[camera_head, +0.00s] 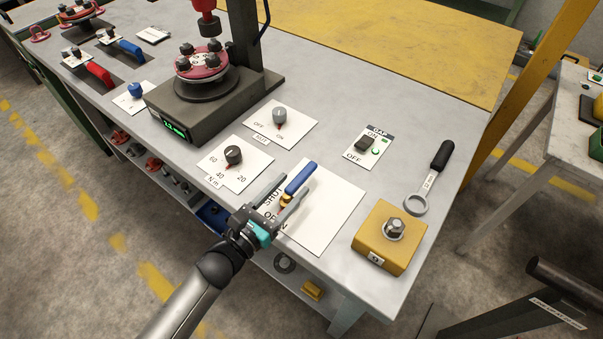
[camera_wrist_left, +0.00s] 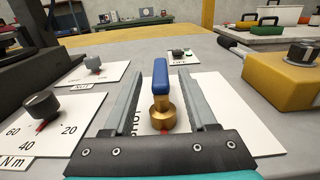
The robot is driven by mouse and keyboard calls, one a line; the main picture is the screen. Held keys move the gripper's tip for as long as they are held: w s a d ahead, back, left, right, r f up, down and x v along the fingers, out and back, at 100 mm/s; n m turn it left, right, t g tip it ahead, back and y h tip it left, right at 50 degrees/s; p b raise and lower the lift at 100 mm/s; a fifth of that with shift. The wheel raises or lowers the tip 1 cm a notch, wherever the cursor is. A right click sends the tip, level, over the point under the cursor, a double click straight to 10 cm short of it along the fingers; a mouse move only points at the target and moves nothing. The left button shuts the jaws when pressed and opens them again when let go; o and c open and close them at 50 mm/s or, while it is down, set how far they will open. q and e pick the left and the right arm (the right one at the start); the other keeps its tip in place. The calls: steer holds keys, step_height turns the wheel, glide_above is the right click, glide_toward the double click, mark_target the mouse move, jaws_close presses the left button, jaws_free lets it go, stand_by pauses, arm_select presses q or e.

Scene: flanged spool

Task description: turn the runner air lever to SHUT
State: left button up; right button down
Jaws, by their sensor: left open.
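The air lever has a blue handle (camera_head: 301,177) on a brass base (camera_head: 286,199) and stands on a white card (camera_head: 330,216). SHUT and OPEN lettering on the card is partly hidden by my gripper. In the wrist view the blue handle (camera_wrist_left: 161,82) points away from me, over the brass base (camera_wrist_left: 163,112). My left gripper (camera_head: 294,186) is open, reaching over the card, with one finger on each side of the lever. In the wrist view a gap shows between the handle and each finger (camera_wrist_left: 160,75). My right gripper is not in view.
A torque dial (camera_head: 233,155) and an OFF/ON knob (camera_head: 279,116) sit left of and behind the lever. A switch panel (camera_head: 368,147), a spanner (camera_head: 428,180) and a yellow block with a nut (camera_head: 390,237) are to the right. The bench's front edge lies close by.

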mark_target(302, 176)
arm_select(q)
steer(key=shift+x, duration=2.4)
steer(key=shift+c, duration=0.3)
jaws_close()
